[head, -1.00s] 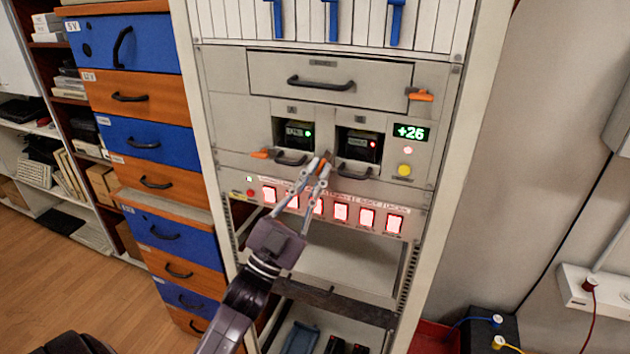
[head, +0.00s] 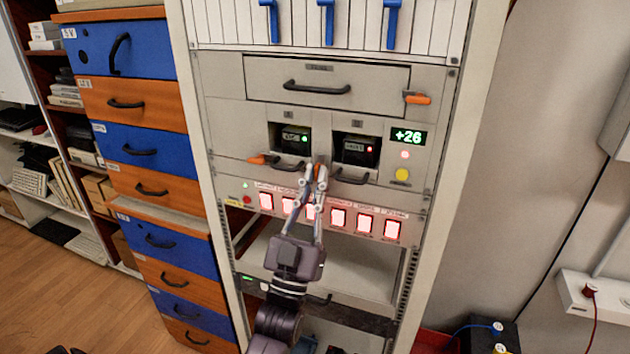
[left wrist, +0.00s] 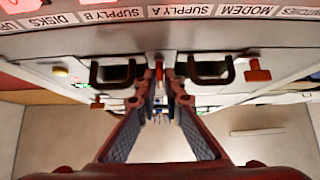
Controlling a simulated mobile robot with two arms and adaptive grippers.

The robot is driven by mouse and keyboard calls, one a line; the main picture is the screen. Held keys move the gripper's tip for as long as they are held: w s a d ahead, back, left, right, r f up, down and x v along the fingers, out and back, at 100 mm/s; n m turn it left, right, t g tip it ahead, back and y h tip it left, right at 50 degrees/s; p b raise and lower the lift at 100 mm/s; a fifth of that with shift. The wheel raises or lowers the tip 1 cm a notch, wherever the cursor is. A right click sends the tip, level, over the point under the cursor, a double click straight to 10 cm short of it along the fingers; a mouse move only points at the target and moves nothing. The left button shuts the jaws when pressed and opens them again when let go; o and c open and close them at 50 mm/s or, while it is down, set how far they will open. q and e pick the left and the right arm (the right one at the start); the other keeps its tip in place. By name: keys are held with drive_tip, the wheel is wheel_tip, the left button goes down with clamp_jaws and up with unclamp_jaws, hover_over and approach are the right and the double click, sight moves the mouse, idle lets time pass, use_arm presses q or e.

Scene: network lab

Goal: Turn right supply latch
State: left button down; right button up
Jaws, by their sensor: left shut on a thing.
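The right supply latch (head: 321,172) is a small orange piece between the two supply bays. It stands upright, and the fingers partly cover it. My left gripper (head: 315,172) reaches up from below and is shut on it. In the left wrist view, the latch (left wrist: 159,71) shows between the gripper's fingertips (left wrist: 160,88). The left latch (head: 257,159) is orange and lies sideways beside supply A (head: 293,139); it also shows in the left wrist view (left wrist: 258,70). My right gripper is not in view.
Black handles (head: 351,179) (head: 288,166) flank the gripped latch closely. Lit red switches (head: 338,217) run below it. A drawer (head: 328,78) with an orange latch (head: 417,98) is above. Blue and orange drawers (head: 150,146) stand left.

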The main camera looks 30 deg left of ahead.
use_arm(q)
drive_tip(key=shift+f, duration=0.15)
drive_tip(key=c, duration=2)
unclamp_jaws()
drive_tip(key=shift+c, duration=0.2)
drive_tip(key=v, duration=0.8)
